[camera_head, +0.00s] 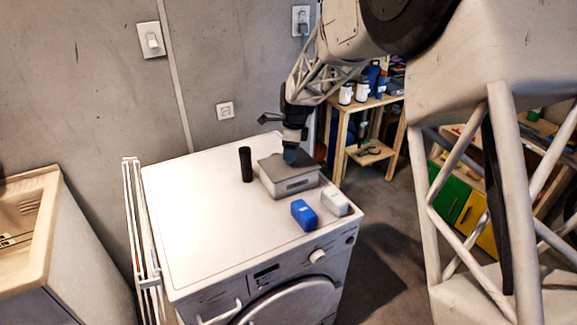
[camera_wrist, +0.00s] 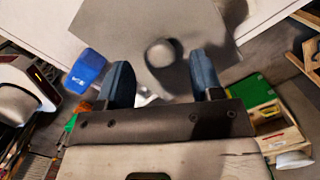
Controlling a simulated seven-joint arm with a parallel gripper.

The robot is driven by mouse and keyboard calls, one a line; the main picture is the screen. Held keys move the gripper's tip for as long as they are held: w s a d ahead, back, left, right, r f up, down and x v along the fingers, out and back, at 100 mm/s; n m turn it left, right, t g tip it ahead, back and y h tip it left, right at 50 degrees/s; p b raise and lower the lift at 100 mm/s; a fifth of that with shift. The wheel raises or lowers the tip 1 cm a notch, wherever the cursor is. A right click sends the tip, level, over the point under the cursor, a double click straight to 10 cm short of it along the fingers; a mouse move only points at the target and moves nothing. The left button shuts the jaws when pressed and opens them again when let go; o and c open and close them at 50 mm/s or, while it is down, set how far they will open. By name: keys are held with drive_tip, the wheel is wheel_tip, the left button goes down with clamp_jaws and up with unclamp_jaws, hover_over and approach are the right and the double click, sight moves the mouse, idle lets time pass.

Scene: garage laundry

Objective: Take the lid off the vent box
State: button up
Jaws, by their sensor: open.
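The vent box (camera_head: 296,188) is a light grey box with a slot in its front. It stands on the white washing machine (camera_head: 205,225). Its flat grey lid (camera_head: 270,162) is on top and also fills the upper middle of the wrist view (camera_wrist: 110,20). A round knob (camera_wrist: 163,50) rises from the lid. My gripper (camera_head: 290,155) is over the lid, pointing down. In the wrist view its two blue fingers (camera_wrist: 162,66) are apart, one on each side of the knob, with gaps visible. The knob is hidden by the fingers in the head view.
A black cylinder (camera_head: 246,164) stands left of the box. A blue item (camera_head: 304,214) and a white item (camera_head: 335,203) lie in front of it. The machine top's left and front left are clear. A drying rack (camera_head: 140,240) stands at its left side, a wall behind.

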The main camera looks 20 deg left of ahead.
drive_tip(key=shift+a+f, duration=0.2)
drive_tip(key=shift+f, duration=1.35)
drive_tip(key=shift+c, duration=0.4)
drive_tip(key=c, duration=0.9)
